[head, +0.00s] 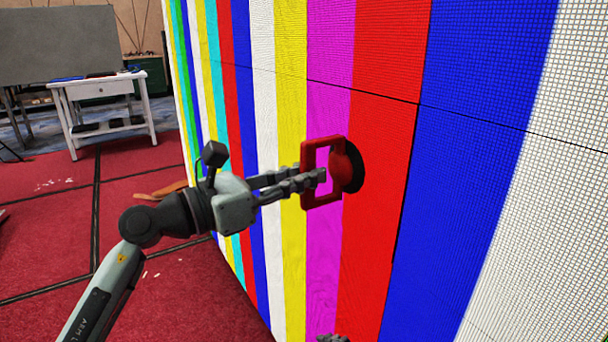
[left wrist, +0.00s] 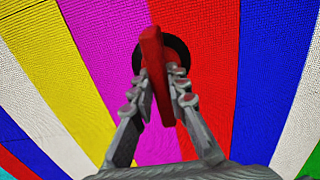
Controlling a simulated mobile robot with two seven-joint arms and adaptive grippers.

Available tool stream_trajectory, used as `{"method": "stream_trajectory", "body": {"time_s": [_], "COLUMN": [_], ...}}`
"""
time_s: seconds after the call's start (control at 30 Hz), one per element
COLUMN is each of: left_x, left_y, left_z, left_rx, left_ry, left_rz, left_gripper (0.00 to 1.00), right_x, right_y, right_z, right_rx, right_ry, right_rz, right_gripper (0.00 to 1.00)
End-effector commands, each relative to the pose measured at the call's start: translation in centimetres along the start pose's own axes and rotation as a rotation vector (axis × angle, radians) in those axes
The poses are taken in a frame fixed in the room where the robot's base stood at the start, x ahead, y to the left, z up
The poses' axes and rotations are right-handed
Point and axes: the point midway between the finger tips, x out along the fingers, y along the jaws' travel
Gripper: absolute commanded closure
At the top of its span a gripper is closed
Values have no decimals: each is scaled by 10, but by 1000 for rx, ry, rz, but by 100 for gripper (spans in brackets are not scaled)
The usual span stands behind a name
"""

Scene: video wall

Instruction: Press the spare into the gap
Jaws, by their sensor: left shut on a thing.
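My left gripper (head: 316,179) is shut on the red frame-shaped handle (head: 308,196) of a suction tool. The tool's round red body (head: 346,167) and dark round pad (head: 358,172) face the video wall (head: 384,220), over the magenta and red stripes. In the left wrist view the red handle (left wrist: 153,75) stands between the two fingers, with the dark pad (left wrist: 179,52) behind it. I cannot tell whether the pad touches the wall. No spare and no open gap can be made out. A small grey tip at the bottom edge looks like my right gripper (head: 332,338).
The wall shows coloured vertical stripes, with thin dark seams between panels. An orange-brown object (head: 160,191) lies on the red floor (head: 130,175), which is mostly open.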

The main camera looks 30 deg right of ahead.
Motion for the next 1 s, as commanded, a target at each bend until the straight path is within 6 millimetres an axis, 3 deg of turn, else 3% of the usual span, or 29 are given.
{"method": "stream_trajectory", "body": {"time_s": [1.0], "left_x": [1], "left_y": [-1], "left_z": [4], "left_rx": [2], "left_ry": [-8], "left_rz": [-1], "left_gripper": [100], "right_x": [0], "right_y": [-3], "right_z": [-8], "right_rx": [1], "right_ry": [29], "right_rz": [-7], "right_gripper": [4]}}
